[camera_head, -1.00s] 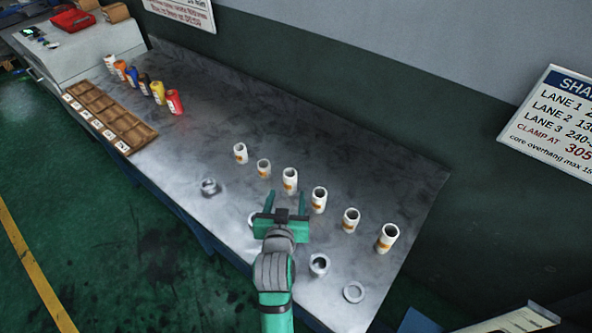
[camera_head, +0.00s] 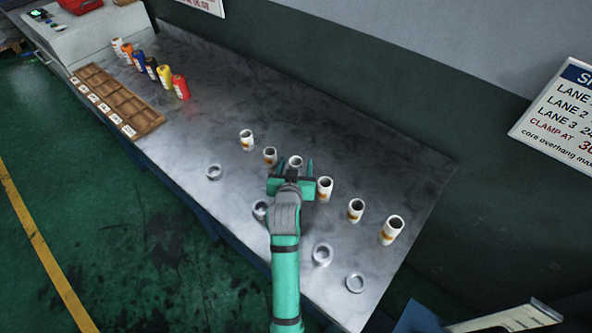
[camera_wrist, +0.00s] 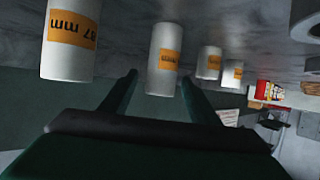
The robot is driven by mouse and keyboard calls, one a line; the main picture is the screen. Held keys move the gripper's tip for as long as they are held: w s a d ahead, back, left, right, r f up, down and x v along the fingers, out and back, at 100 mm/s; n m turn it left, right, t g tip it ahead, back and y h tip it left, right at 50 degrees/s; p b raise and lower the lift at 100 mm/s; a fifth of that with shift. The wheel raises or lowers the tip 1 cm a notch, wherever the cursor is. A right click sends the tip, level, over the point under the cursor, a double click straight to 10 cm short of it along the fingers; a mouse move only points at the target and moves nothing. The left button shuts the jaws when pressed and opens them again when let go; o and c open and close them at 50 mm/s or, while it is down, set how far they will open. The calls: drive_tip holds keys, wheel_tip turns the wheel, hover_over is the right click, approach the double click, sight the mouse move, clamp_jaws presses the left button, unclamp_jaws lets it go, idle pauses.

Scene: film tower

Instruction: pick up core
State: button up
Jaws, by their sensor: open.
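Several white cores with orange labels stand upright in a slanting row on the grey bench (camera_head: 400,165). In the head view, one core (camera_head: 295,161) shows between the fingertips of my gripper (camera_head: 291,168), partly hidden by it. Its neighbours are a core (camera_head: 270,156) to the left and a core (camera_head: 325,188) to the right. In the wrist view, my open gripper (camera_wrist: 160,80) has a labelled core (camera_wrist: 162,62) ahead, between its fingers. Contact cannot be told. A nearer core (camera_wrist: 70,45) marked 87 mm stands to the left.
Light grey rings (camera_head: 322,255) lie along the bench's front side. A brown compartment tray (camera_head: 120,100) and several coloured rolls (camera_head: 180,87) are at the far left. A dark wall runs behind the bench.

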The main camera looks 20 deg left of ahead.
drive_tip(key=shift+w+a+f, duration=0.1)
drive_tip(key=shift+w, duration=0.2)
drive_tip(key=c, duration=1.2)
drive_tip(key=shift+o, duration=0.2)
